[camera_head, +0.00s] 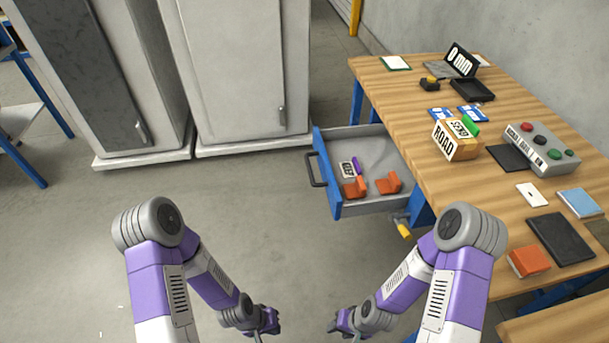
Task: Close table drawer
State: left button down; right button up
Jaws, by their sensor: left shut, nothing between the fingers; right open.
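The table drawer (377,203) is pulled out to the left from under the wooden table (410,110). It has a blue front with a dark handle (316,169) and a grey inside holding orange blocks and a few small items. My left gripper (268,324) is low in the view, left of and nearer than the drawer, shut and empty. My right gripper (338,326) is just right of it, below the drawer in the picture, open and empty. Both are apart from the drawer and handle. Their fingertips are small and partly hidden by my arms.
The table carries a cardboard box (466,148), a control box with buttons (541,149), dark trays and an orange book (529,260). Grey cabinets (245,70) stand at the back left. The floor (250,210) left of the drawer is clear. A yellow-handled item (403,230) shows beside the drawer.

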aim_at(376, 151)
jog(key=u, duration=0.65)
jog(key=i, duration=0.7)
jog(key=z, duration=1.4)
